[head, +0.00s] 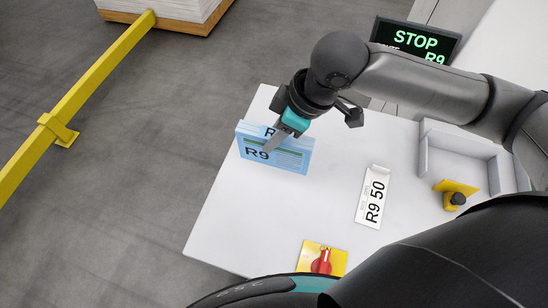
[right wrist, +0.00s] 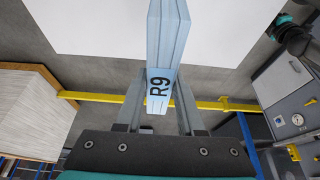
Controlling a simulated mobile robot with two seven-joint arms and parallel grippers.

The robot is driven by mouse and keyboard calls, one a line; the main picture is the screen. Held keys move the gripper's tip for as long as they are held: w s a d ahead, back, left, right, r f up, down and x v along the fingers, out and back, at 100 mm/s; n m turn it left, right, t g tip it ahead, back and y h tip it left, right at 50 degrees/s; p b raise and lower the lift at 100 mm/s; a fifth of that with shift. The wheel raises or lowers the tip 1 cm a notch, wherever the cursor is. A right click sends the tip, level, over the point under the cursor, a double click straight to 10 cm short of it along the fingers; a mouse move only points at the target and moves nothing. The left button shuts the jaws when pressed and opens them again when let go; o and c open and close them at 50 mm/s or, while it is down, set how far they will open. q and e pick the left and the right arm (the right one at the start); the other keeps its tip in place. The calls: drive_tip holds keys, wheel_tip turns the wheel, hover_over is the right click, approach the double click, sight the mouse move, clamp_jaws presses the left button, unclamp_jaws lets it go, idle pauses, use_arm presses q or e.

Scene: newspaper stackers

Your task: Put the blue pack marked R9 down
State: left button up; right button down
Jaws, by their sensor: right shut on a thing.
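The blue pack marked R9 (head: 280,158) stands on edge at the left part of the white table (head: 235,215) in the head view. My right gripper (head: 272,143) is shut on its upper part. In the right wrist view the pack (right wrist: 168,35) sits between the two fingers, with its R9 label facing the camera. I cannot tell whether its lower edge touches the table. My left gripper is not in view.
A white card reading R9 50 (head: 372,197) lies right of the pack. A yellow plate with a red switch (head: 321,260) is at the front edge. A grey tray (head: 460,150) and a dark STOP R9 display (head: 415,40) are at the right and back. A yellow rail (head: 85,90) runs left.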

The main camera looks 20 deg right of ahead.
sight(293, 139)
wheel_tip(293, 139, down, 8)
drive_tip(key=shift+r+b, duration=0.15)
drive_tip(key=shift+b, duration=0.45)
drive_tip(key=shift+f, duration=0.3)
drive_tip(key=shift+f, duration=0.15)
drive_tip(key=c, duration=0.5)
unclamp_jaws()
drive_tip(key=p+v, duration=0.2)
drive_tip(key=v, duration=1)
